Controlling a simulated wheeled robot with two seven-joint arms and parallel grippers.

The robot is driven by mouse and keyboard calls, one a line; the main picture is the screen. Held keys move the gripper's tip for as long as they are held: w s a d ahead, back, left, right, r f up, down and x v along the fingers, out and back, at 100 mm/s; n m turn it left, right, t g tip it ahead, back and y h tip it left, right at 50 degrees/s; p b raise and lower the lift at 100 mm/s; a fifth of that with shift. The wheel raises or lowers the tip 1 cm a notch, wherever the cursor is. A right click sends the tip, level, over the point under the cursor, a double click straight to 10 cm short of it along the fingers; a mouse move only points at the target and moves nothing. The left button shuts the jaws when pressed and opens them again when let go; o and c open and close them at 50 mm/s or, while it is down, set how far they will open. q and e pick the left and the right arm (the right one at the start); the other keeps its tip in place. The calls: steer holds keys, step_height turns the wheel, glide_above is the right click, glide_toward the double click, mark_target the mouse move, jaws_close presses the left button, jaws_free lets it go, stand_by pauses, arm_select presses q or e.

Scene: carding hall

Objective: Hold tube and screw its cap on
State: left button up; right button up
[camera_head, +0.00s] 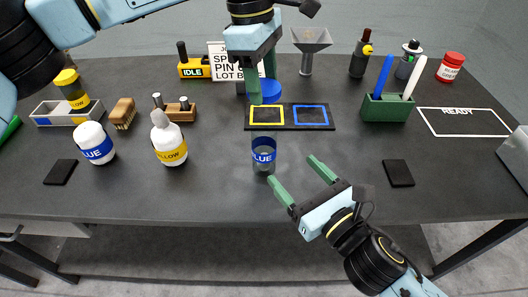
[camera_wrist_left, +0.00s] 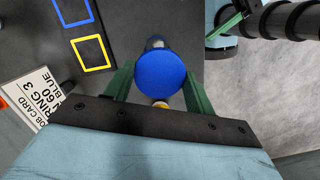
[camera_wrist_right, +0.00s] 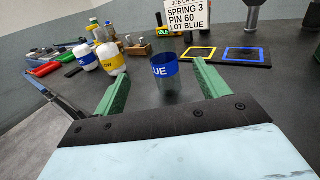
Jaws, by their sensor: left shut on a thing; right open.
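The clear tube (camera_head: 264,160) with a blue label reading BLUE stands upright on the dark table, open at the top. My left gripper (camera_head: 262,84) is shut on the round blue cap (camera_head: 267,95) and holds it above the table, apart from the tube and higher than it. The cap also shows between the green fingers in the left wrist view (camera_wrist_left: 160,80). My right gripper (camera_head: 291,169) is open, low at the front right of the tube. In the right wrist view the tube (camera_wrist_right: 166,84) appears between and beyond the open fingertips.
A black mat (camera_head: 290,125) with yellow and blue squares lies behind the tube. White bottles with yellow (camera_head: 170,150) and blue (camera_head: 95,145) labels stand left. A green pen holder (camera_head: 386,108) and dark pad (camera_head: 398,173) are right. Table around the tube is clear.

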mark_target(271, 145)
arm_select(q)
steer(key=shift+w, duration=0.1)
arm_select(e)
steer(key=x, duration=1.2)
steer(key=shift+w, duration=0.15)
steer(key=c, duration=1.5)
arm_select(q)
steer(key=shift+f, duration=2.55)
arm_select(e)
steer(key=shift+o, duration=0.2)
arm_select(q)
steer(key=shift+f, duration=0.9)
steer(key=shift+f, duration=0.5)
